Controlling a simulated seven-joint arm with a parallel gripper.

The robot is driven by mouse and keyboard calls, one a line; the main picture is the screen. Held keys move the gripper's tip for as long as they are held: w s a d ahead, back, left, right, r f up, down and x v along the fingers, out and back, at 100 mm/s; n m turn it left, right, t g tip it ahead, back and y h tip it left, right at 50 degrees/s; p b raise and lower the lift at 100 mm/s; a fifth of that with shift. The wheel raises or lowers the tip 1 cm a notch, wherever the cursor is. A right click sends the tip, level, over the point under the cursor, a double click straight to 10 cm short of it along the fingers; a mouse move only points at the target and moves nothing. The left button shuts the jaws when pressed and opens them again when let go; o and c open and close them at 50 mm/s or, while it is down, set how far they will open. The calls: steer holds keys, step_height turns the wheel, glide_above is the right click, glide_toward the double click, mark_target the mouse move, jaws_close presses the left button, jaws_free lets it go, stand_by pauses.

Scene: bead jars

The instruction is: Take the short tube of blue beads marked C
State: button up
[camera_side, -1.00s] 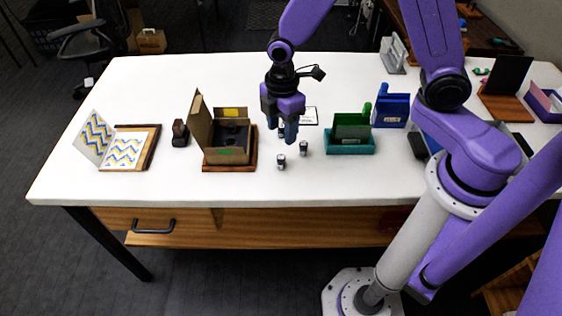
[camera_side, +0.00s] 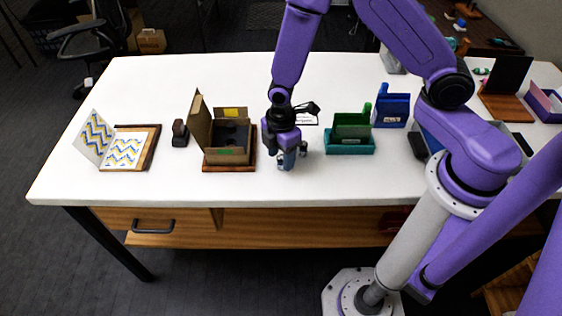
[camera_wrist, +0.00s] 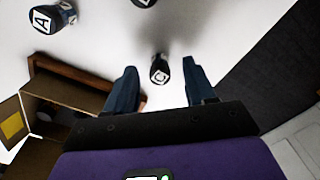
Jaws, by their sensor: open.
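A short tube with a dark body and a white lid label (camera_wrist: 159,70) stands between my fingertips in the wrist view. The label's letter looks like a C, but it is small; bead colour is not clear. A tube marked A (camera_wrist: 47,20) is at the upper left, and another tube (camera_wrist: 145,2) is cut off at the top edge. My gripper (camera_wrist: 159,75) is open, one finger on each side of the C tube, with gaps visible. In the side view my gripper (camera_side: 287,162) is low over the table and hides most of the tubes.
An open cardboard box (camera_side: 228,157) on a wooden base stands just left of my gripper. A teal tray with a green panel (camera_side: 350,149) is to the right. The white table (camera_side: 250,187) is clear in front.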

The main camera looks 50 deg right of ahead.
steer(key=shift+f, duration=0.25)
jaws_close()
steer(key=shift+r, duration=0.1)
